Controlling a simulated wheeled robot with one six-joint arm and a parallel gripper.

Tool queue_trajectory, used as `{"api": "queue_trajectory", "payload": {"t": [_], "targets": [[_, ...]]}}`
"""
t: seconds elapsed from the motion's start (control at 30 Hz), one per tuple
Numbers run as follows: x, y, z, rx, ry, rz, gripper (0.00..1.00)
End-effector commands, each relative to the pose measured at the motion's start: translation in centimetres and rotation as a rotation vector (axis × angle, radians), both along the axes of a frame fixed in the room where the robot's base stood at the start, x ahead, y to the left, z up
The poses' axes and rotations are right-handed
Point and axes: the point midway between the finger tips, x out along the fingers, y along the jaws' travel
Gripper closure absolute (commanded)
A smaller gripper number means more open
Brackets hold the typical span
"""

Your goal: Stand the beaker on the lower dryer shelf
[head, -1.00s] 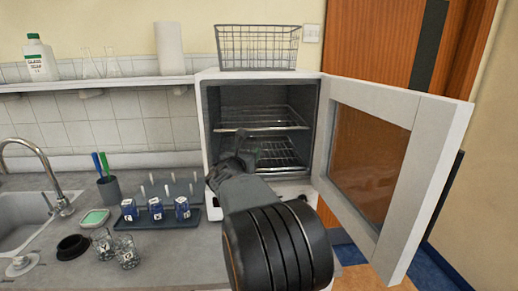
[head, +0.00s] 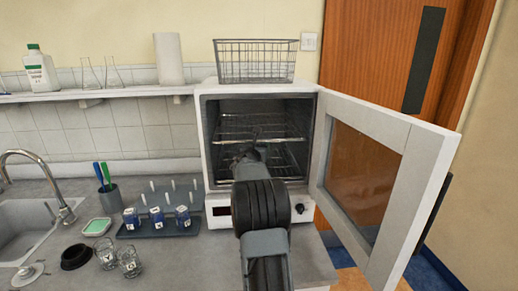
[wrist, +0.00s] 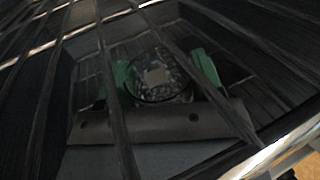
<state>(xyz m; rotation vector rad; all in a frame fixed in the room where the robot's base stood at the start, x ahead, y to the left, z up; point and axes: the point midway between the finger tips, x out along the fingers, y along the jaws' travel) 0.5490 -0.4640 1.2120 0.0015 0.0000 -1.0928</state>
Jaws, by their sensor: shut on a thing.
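The dryer (head: 207,150) stands open on the counter, with an upper wire shelf (head: 285,139) and a lower wire shelf (head: 285,171) inside. My gripper reaches through the opening; my arm hides most of it in the head view. In the wrist view my gripper (wrist: 164,76), with green fingertips, is shut on the clear glass beaker (wrist: 158,90). The beaker's round rim faces the camera. Wires of a rack cross between the camera and the gripper. I cannot tell whether the beaker's base touches the lower shelf.
The dryer door (head: 375,165) is swung open to the right. A wire basket (head: 255,62) sits on top of the dryer. Two other glass beakers (head: 128,262) stand on the counter, near a rack (head: 160,226) with blue-labelled bottles.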

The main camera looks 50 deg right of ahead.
Motion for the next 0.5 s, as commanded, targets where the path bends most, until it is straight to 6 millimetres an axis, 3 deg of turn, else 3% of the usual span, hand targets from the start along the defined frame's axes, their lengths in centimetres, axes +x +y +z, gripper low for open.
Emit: {"api": "queue_trajectory", "payload": {"t": [0.13, 0.5], "targets": [[0.0, 0.1, -1.3, 0.0, 0.001, 0.001, 0.68], [-0.1, 0.2, -1.6, 0.0, 0.0, 0.0, 0.68]]}}
